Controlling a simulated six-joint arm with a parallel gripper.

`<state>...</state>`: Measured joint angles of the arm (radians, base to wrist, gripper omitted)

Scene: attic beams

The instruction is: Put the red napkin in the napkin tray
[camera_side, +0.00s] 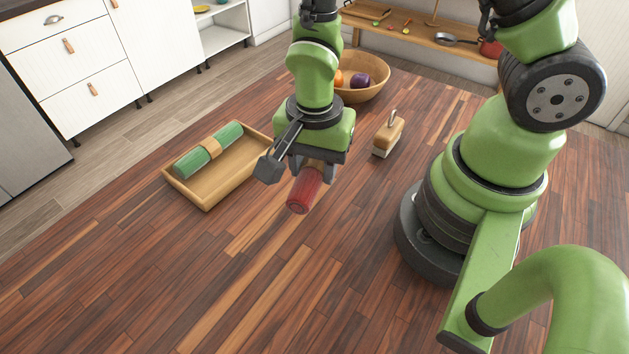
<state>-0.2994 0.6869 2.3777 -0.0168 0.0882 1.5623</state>
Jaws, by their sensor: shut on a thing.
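My gripper (314,174) is shut on the red napkin (303,196), a rolled red cylinder that hangs tilted below the jaws. The napkin's upper part is partly hidden by the gripper. It appears to be above the wooden tabletop, but I cannot tell by how much. The napkin tray (207,207) is a shallow light-wood tray to the left of my gripper. A rolled green napkin (226,135) with a tan band lies along the tray's far left side. The tray's near right part is bare.
A wooden bowl (373,94) with an orange fruit and a purple item stands behind my gripper. A small wooden block-like object with a metal handle (386,141) stands to the right. The front left tabletop (130,270) is clear.

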